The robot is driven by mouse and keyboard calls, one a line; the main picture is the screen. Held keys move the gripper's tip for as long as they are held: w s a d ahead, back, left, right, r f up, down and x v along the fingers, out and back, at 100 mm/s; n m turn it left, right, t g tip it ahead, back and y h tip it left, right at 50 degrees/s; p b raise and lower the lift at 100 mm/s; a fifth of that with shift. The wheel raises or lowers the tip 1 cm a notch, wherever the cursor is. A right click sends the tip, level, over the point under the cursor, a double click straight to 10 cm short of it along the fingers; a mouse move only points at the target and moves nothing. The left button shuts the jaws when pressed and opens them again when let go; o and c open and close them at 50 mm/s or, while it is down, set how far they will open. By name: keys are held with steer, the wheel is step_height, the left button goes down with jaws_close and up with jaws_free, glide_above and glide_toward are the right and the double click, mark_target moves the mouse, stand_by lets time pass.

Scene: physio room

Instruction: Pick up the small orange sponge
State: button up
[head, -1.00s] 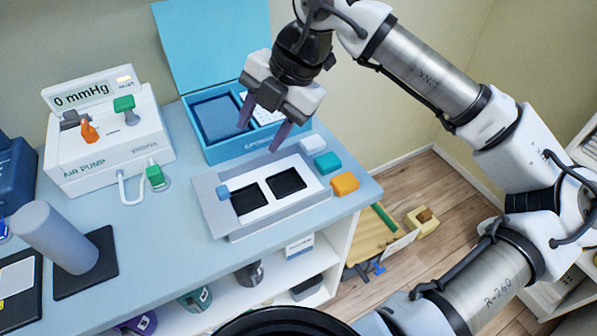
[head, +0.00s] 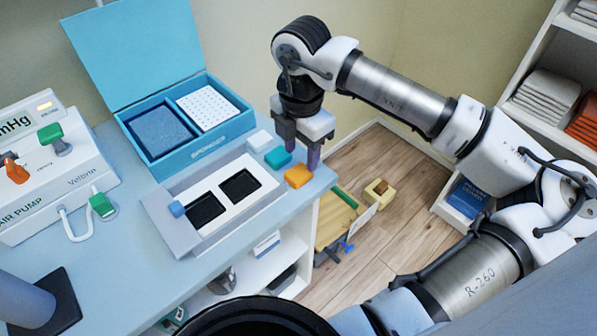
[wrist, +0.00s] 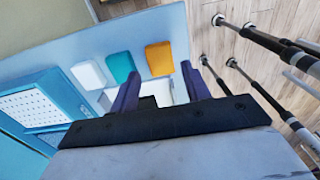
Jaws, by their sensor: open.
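The small orange sponge (head: 298,176) lies on the blue-grey counter near its right edge. It also shows in the wrist view (wrist: 159,58), just beyond and between my fingers. My gripper (head: 302,157) is open and empty, pointing down just behind the orange sponge in the head view. In the wrist view my gripper (wrist: 160,85) has its two purple fingers apart. A teal sponge (head: 278,157) lies beside the orange one, and a white sponge (head: 259,140) lies beyond the teal one. I cannot tell how high the fingers are above the counter.
A grey tray (head: 160,222) with two black recesses stands left of the sponges. An open blue box (head: 203,150) is behind it. The air pump (head: 60,170) is at the left. The counter ends just right of the sponges, above the wooden floor (head: 410,180).

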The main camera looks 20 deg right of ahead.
mark_target(301, 170)
steer(key=shift+d+f+p, duration=0.1)
steer(key=shift+f+p, duration=0.8)
steer(key=shift+f, duration=1.7)
steer(key=c, duration=0.7)
steer(key=shift+c, duration=0.2)
step_height(301, 170, up, 20)
steer(key=b, duration=0.3)
